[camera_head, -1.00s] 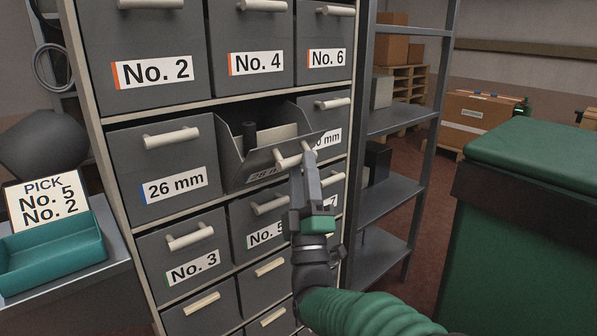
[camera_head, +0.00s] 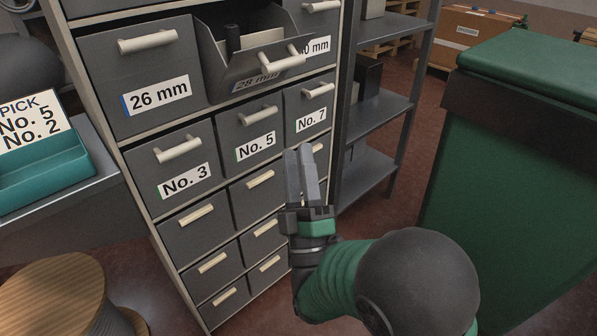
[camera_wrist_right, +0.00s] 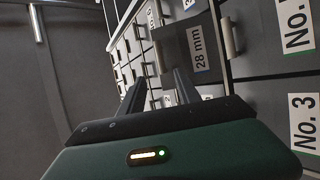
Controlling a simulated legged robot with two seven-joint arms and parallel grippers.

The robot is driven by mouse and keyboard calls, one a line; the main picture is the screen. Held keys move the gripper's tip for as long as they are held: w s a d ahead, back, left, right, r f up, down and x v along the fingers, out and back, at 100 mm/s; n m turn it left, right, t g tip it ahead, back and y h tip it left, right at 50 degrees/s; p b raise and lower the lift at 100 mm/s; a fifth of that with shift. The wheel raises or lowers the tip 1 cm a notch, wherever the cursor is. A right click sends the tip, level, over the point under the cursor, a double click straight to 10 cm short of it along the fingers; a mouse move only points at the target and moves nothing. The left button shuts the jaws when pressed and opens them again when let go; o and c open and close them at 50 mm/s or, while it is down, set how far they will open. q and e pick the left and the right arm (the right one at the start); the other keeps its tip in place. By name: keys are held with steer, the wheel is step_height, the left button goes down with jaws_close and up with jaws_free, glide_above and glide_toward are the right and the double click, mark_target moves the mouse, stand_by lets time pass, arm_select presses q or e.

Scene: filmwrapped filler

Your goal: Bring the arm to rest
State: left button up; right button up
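My right gripper (camera_head: 300,150) is in front of the cabinet, below the open drawer and just right of the No. 5 drawer (camera_head: 250,138). Its two fingers are apart with nothing between them; they also show apart in the right wrist view (camera_wrist_right: 160,76). The drawer labelled 28 mm (camera_head: 250,78) is pulled out and tilted forward, with a dark upright item (camera_head: 232,38) inside. Its handle (camera_head: 283,63) is clear of my gripper. The 28 mm drawer shows sideways in the right wrist view (camera_wrist_right: 185,45). My left gripper is not in view.
The other visible drawers, such as No. 3 (camera_head: 180,172), are shut. A metal shelf rack (camera_head: 385,112) stands right of the cabinet, and a large green bin (camera_head: 510,170) is at the right. A teal tray (camera_head: 45,172) and a cable spool (camera_head: 55,290) are at the left.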

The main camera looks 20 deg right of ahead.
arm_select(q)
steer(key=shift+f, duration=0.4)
arm_select(e)
steer(key=shift+s+f, duration=0.2)
steer(key=shift+f, duration=0.1)
